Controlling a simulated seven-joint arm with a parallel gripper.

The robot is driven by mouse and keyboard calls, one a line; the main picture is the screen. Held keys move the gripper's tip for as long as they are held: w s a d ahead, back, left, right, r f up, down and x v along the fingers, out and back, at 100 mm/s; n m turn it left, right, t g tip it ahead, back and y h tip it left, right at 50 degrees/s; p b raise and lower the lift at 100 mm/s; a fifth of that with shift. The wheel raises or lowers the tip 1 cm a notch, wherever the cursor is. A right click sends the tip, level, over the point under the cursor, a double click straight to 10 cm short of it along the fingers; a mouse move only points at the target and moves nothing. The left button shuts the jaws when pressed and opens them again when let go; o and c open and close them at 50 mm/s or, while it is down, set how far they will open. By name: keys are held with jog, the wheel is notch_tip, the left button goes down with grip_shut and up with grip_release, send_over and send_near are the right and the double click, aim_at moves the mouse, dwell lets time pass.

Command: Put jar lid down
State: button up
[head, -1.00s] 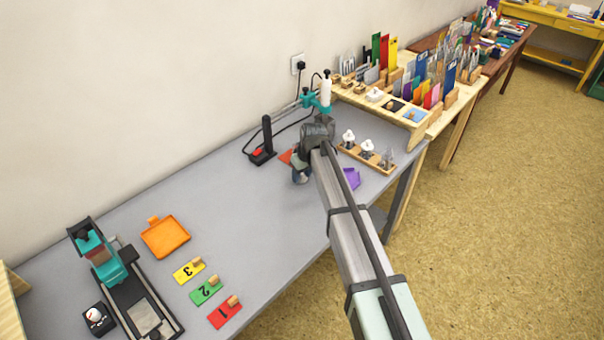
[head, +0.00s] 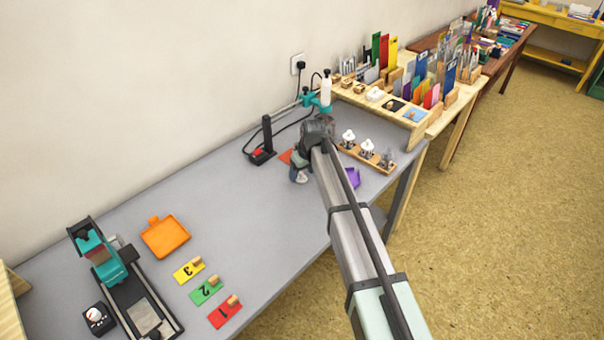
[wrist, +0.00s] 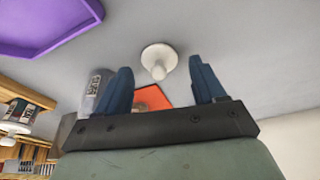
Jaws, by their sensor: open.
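A white round jar lid with a knob (wrist: 156,52) shows in the wrist view, on the grey table just beyond my fingertips. My gripper (wrist: 160,67) is open, its two dark blue fingers apart on either side of the knob in the picture. Nothing is clamped between them. A clear jar with a dark label (wrist: 97,90) stands behind the left finger, partly hidden. In the head view my arm covers the lid, and my gripper is low over the table's right part.
A wooden rack (head: 370,160) with several lidded jars stands near the right edge. A black stand (head: 267,140) is left of my gripper. The table's middle (head: 225,190) is clear.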

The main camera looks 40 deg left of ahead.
jog(key=v, duration=1.1)
jog(key=shift+w+d+f, duration=0.1)
